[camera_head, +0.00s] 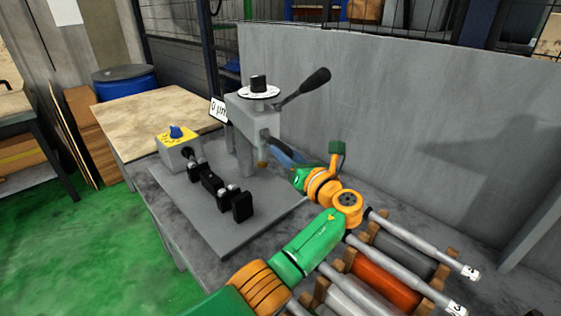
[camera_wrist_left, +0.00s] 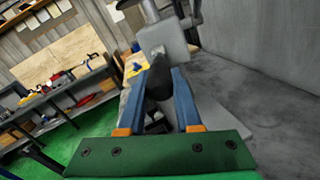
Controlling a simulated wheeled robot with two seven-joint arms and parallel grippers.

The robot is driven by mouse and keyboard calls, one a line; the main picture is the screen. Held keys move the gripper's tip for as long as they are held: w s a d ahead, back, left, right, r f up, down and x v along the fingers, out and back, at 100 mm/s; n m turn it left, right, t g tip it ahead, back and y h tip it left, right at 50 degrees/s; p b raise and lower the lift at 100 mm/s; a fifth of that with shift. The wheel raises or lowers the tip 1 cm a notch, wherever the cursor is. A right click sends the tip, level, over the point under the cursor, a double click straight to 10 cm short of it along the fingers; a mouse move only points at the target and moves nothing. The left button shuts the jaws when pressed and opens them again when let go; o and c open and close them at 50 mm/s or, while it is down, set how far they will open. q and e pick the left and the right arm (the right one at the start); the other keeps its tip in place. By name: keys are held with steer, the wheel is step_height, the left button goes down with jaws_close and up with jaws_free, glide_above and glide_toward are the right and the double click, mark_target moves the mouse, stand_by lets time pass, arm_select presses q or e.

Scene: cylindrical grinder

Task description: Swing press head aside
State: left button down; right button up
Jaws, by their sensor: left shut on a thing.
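The press head (camera_head: 254,118) is a grey block on a grey post, with a white dial (camera_head: 258,92) and black knob on top. A lever with a black grip (camera_head: 316,82) slants up to its right. My left gripper (camera_head: 272,143) is at the head's lower right side, its blue fingers pointing at the block. In the left wrist view the fingers (camera_wrist_left: 168,84) are shut on a dark handle (camera_wrist_left: 158,84) that sticks out from the grey head (camera_wrist_left: 166,40). The handle is mostly hidden in the head view. My right gripper is out of view.
A yellow-topped box with a blue knob (camera_head: 177,140) and a black-ended shaft fixture (camera_head: 213,184) stand on the grey base plate (camera_head: 226,228). A "0 µm" sign (camera_head: 218,110) is beside the head. Numbered shafts (camera_head: 424,244) lie in a rack at right. A grey wall (camera_head: 420,110) rises behind.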

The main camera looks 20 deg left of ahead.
arm_select(q)
steer(key=shift+w+d, duration=0.1)
steer(key=shift+w, duration=0.05)
steer(key=c, duration=0.6)
jaws_free()
steer(key=shift+f, duration=0.1)
steer(key=b+v, duration=0.1)
steer(key=v, duration=0.6)
